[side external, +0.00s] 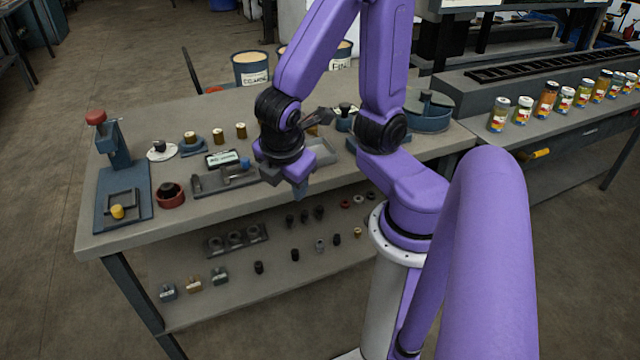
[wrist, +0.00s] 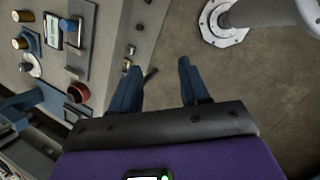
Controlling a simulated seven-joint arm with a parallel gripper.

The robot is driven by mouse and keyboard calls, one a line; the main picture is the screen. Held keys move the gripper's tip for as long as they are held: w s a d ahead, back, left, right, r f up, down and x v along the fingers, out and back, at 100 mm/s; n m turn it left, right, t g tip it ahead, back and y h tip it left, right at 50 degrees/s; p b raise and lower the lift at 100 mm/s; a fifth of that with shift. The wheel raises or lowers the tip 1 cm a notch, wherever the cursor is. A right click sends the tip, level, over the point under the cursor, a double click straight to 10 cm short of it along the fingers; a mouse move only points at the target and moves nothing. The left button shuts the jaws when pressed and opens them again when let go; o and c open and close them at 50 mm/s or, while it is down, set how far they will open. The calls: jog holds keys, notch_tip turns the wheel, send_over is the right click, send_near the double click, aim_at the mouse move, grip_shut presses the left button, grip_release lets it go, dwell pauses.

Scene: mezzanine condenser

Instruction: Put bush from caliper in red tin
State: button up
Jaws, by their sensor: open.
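The caliper (side external: 222,180) lies on the workbench, a grey bar-like base with a display block. It also shows at the upper left of the wrist view (wrist: 77,66). A small blue-grey piece (side external: 245,163) sits at its right end, seen as blue in the wrist view (wrist: 68,25); it may be the bush. The red tin (side external: 170,200) stands left of the caliper, with a dark interior or dark piece inside; it also shows in the wrist view (wrist: 83,88). My gripper (wrist: 157,66) is open and empty, near the bench's front edge (side external: 300,193), right of the caliper.
A blue press (side external: 113,160) with a red knob stands at the bench's left. Several brass pieces (side external: 218,135) stand behind the caliper. A grey tray (side external: 322,155) lies behind my gripper. A lower shelf (side external: 210,310) holds several small parts.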

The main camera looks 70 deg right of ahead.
jog(key=s+a+r+m+g+y, duration=0.1)
jog(key=s+a+r+m+y, duration=0.1)
jog(key=s+y, duration=0.2)
jog(key=s, duration=0.3)
jog(key=shift+r, duration=0.3)
dwell(0.8)
